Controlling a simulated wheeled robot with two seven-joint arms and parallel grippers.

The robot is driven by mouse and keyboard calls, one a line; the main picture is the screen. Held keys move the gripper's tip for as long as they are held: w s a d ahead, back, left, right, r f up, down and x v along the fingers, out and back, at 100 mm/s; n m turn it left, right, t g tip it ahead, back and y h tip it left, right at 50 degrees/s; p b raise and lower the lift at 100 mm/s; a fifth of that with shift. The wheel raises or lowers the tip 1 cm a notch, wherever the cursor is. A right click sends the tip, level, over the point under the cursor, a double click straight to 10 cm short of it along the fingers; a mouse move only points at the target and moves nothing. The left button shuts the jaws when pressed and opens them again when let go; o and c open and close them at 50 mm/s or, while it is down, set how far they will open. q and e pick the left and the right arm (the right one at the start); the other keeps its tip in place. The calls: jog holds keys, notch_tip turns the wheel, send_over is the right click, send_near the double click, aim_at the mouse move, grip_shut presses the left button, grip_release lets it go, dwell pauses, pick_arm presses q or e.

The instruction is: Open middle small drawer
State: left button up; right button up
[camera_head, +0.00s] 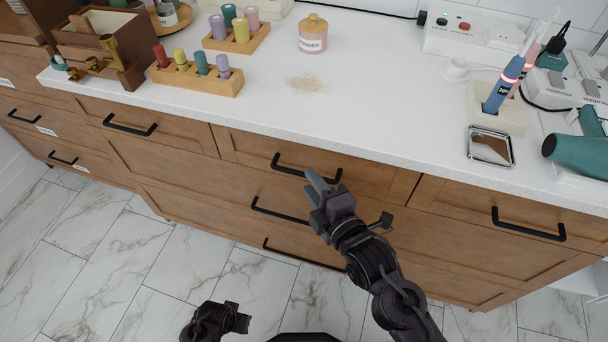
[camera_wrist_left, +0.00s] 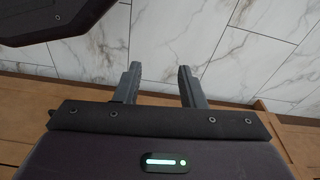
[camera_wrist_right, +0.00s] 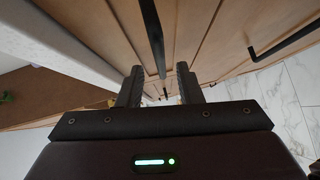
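The middle small drawer (camera_head: 375,178) is a wooden front under the white countertop, and it looks closed. Its black bar handle (camera_head: 305,168) runs across the front. My right gripper (camera_head: 316,182) is at the handle's lower right side. In the right wrist view the right gripper (camera_wrist_right: 158,88) has its fingers apart, and the black handle (camera_wrist_right: 152,40) shows between and beyond them; I cannot tell whether they touch it. My left gripper (camera_head: 238,322) is low over the floor, away from the drawers. In the left wrist view the left gripper (camera_wrist_left: 160,80) has its fingers apart with nothing between them.
Small drawers with black handles lie to the left (camera_head: 130,125) and right (camera_head: 528,225). A wider drawer handle (camera_head: 280,211) is just below. The countertop (camera_head: 360,110) holds a powder jar (camera_head: 313,35), bottle racks and a teal hair dryer (camera_head: 575,155). The marble floor in front is clear.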

jog(key=shift+x, duration=2.2)
grip_shut()
